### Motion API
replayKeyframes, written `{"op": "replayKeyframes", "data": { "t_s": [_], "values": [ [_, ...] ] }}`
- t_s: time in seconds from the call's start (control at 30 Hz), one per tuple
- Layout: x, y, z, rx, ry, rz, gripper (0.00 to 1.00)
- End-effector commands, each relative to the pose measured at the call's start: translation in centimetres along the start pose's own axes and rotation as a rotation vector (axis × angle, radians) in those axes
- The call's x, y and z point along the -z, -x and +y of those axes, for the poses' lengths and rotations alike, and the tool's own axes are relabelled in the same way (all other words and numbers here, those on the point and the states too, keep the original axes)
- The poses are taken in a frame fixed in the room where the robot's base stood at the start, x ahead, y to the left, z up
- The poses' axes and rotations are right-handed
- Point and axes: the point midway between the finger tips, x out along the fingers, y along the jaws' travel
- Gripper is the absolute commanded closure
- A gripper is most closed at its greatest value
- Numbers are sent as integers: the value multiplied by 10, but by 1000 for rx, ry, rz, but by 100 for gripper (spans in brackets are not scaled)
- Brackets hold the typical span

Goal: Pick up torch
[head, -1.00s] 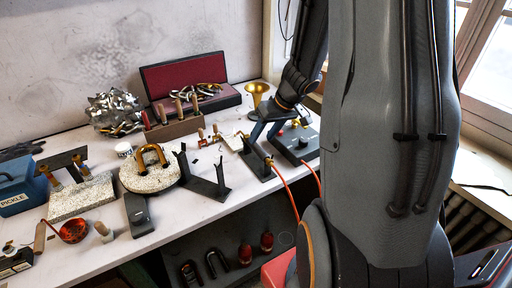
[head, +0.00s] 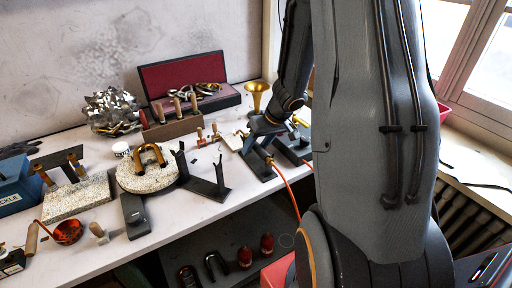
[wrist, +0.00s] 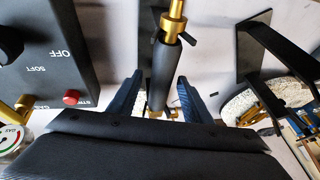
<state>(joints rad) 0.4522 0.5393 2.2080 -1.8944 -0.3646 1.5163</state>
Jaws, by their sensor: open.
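The torch (wrist: 164,72) has a dark cylindrical handle with brass fittings and lies on a dark stand, seen in the wrist view. Its brass end (head: 269,160) and orange hose show in the head view. My gripper (wrist: 160,82) is open, with one blue finger on each side of the torch handle and a gap visible on both sides. In the head view my gripper (head: 256,140) is low over the stand, and its fingers partly hide the torch.
A control box with a red button (wrist: 71,97) stands close on the left in the wrist view. A black forked stand (head: 208,184) and a round speckled block (head: 133,181) are to the left in the head view.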

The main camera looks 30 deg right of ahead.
Motion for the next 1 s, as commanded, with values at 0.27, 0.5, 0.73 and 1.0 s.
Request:
{"op": "replayKeyframes", "data": {
  "t_s": [0.27, 0.5, 0.73, 1.0],
  "values": [
    [-1, -1, 0, 0, 0, 0, 55],
    [-2, -4, 1, 1, 0, -1, 55],
    [-2, -4, 1, 0, -1, 0, 55],
    [-2, -4, 1, 0, 0, 0, 79]
  ]
}}
